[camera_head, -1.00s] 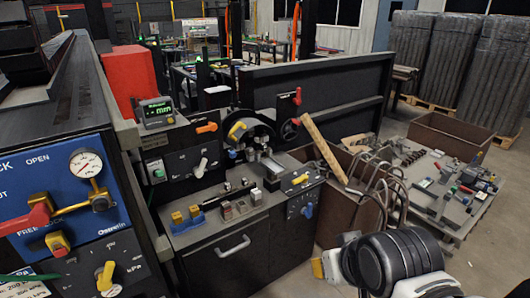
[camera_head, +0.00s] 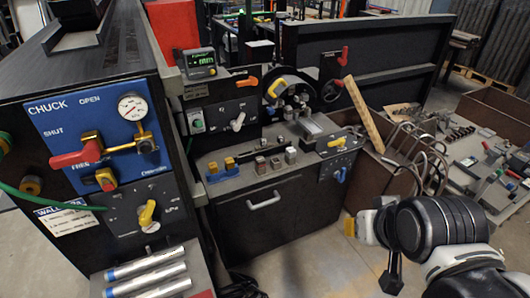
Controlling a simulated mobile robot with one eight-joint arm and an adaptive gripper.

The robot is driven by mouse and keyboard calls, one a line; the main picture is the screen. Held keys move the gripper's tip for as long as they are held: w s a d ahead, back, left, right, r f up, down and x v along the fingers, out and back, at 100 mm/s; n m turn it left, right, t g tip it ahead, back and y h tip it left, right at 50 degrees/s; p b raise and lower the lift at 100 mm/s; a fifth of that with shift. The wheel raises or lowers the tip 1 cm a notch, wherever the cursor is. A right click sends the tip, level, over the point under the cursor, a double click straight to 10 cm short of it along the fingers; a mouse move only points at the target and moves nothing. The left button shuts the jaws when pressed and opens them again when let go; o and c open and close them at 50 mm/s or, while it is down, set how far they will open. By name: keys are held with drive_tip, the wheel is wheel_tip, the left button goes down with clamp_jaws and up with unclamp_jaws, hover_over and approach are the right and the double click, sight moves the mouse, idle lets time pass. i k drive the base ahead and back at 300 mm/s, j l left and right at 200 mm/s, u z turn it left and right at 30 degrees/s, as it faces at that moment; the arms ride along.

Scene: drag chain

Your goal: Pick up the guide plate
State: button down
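I cannot tell for sure which thing is the guide plate. Several small metal blocks (camera_head: 275,161) stand on the top of the dark cabinet, beside a blue holder with brass-coloured pieces (camera_head: 222,170). A flat grey plate-like piece (camera_head: 311,126) lies further back on the same top. My arm comes in at the lower right, and its end, my gripper (camera_head: 391,274), shows only in part as a dark piece pointing down. It is well to the right of the cabinet and apart from it.
A blue chuck panel (camera_head: 90,140) with gauge and red lever stands at left. Metal rods (camera_head: 150,274) lie at the lower left. A wooden plank (camera_head: 364,115) leans by the brown crate (camera_head: 385,182). Floor is bare before the cabinet.

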sight(303, 107)
drive_tip(key=i+j, duration=0.15)
drive_tip(key=i, duration=0.95)
drive_tip(key=i+j+u, duration=0.1)
drive_tip(key=i, duration=0.95)
drive_tip(key=j, duration=0.1)
